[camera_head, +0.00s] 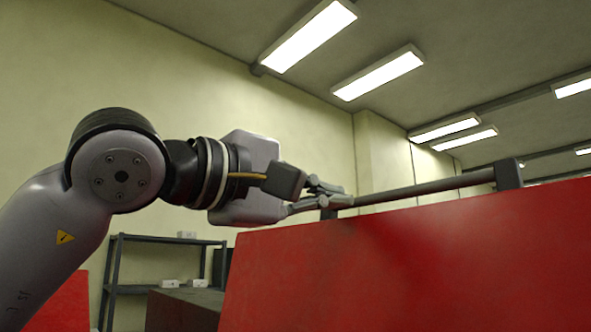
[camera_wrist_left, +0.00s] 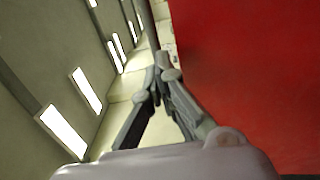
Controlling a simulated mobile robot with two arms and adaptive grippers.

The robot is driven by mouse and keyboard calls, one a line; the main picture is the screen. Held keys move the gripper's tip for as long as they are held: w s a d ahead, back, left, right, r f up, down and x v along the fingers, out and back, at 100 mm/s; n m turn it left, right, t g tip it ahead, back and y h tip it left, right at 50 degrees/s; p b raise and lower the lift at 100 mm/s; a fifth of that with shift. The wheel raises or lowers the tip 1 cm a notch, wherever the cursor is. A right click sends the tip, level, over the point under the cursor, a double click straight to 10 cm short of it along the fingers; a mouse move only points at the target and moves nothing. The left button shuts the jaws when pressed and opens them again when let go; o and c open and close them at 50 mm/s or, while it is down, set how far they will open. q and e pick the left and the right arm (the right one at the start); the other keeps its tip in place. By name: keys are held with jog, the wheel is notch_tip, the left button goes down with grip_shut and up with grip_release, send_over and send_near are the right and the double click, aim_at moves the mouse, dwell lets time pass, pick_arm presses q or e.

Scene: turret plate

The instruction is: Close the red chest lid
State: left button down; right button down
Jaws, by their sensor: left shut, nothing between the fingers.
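The red chest lid (camera_head: 420,265) stands raised and tilted, filling the lower right of the head view. A dark grey bar (camera_head: 430,187) runs along its top edge, held by brackets. My left gripper (camera_head: 345,198) is at the upper left corner of the lid, beside the near end of the bar. Its fingers are shut with nothing between them. In the left wrist view the shut fingertips (camera_wrist_left: 162,72) lie beside the red lid face (camera_wrist_left: 250,80); I cannot tell whether they touch the lid or bar. My right gripper is not in view.
A dark shelf rack (camera_head: 115,285) with small white boxes stands at the back left. A brown block-like surface (camera_head: 185,308) lies just left of the lid. Another red panel (camera_head: 65,305) shows at the lower left, behind my arm. The space above the lid is clear.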

aim_at(372, 203)
pick_arm(q)
jog(key=p+x, duration=0.2)
jog(key=x, duration=0.2)
jog(key=shift+w+d+r, duration=0.15)
jog(key=shift+d+r, duration=0.05)
jog(key=shift+d, duration=0.15)
jog(key=shift+p+x, duration=0.45)
jog(key=shift+x, duration=0.3)
jog(key=shift+f, duration=0.2)
